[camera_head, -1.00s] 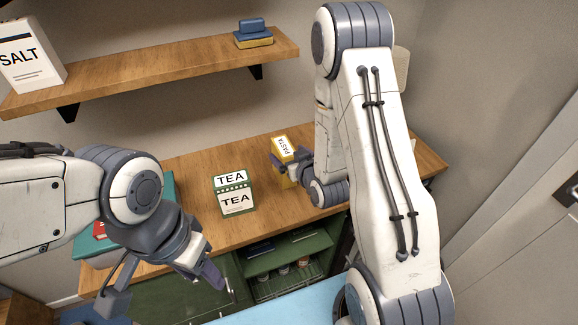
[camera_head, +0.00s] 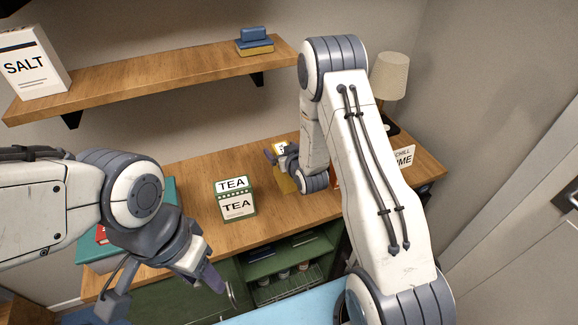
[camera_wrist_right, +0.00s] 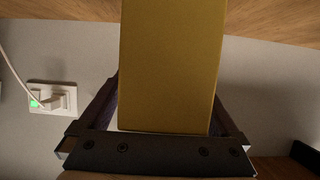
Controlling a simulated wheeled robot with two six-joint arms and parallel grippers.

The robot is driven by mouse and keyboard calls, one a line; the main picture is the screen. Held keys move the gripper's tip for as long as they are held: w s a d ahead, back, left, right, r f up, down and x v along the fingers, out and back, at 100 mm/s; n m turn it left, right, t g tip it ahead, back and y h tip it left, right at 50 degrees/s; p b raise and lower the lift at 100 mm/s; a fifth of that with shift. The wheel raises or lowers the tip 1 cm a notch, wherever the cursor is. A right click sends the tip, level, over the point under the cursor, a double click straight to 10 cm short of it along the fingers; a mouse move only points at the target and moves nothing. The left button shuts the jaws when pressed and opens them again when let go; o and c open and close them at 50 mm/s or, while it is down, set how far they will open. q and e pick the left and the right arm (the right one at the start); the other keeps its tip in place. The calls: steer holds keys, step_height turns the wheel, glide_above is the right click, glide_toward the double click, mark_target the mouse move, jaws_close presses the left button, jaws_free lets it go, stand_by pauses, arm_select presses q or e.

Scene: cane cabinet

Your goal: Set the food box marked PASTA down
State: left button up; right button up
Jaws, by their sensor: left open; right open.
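The yellow PASTA box (camera_head: 284,184) is upright at the wooden counter, right of the TEA box, mostly covered by my right gripper (camera_head: 280,157). In the right wrist view the plain yellow face of the box (camera_wrist_right: 170,65) fills the middle, between the two fingers of my right gripper (camera_wrist_right: 165,118). That gripper is open around the box. The base of the box is out of view there, so its contact with the counter cannot be confirmed. My left gripper (camera_head: 207,272) is open and empty, in front of the counter's front edge.
The green and white TEA box (camera_head: 236,200) stands left of the PASTA box on the counter (camera_head: 190,170). A lamp (camera_head: 389,77) and a small sign (camera_head: 404,158) are at the right. The SALT box (camera_head: 34,65) stands on the wall shelf (camera_head: 150,74).

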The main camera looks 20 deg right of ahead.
jaws_close()
steer(key=shift+r, duration=0.1)
